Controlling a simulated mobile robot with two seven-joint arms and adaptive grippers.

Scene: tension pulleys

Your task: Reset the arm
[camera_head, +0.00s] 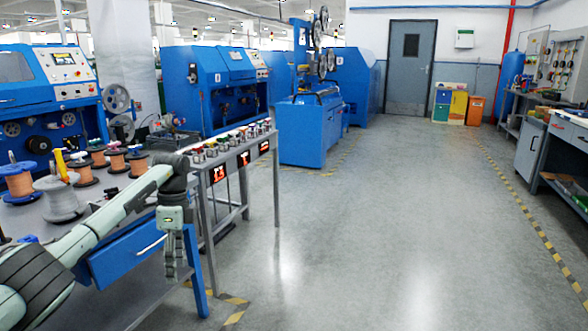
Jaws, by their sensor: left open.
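My left arm comes in from the lower left and reaches across the front of the workbench. Its gripper (175,270) points down beside the bench's front edge, near the blue drawer (125,257). It is open and nothing shows between its fingers. My right gripper and right arm are not in view.
The grey floor (390,230) is clear to the right. A tool bench (550,150) stands at the far right.

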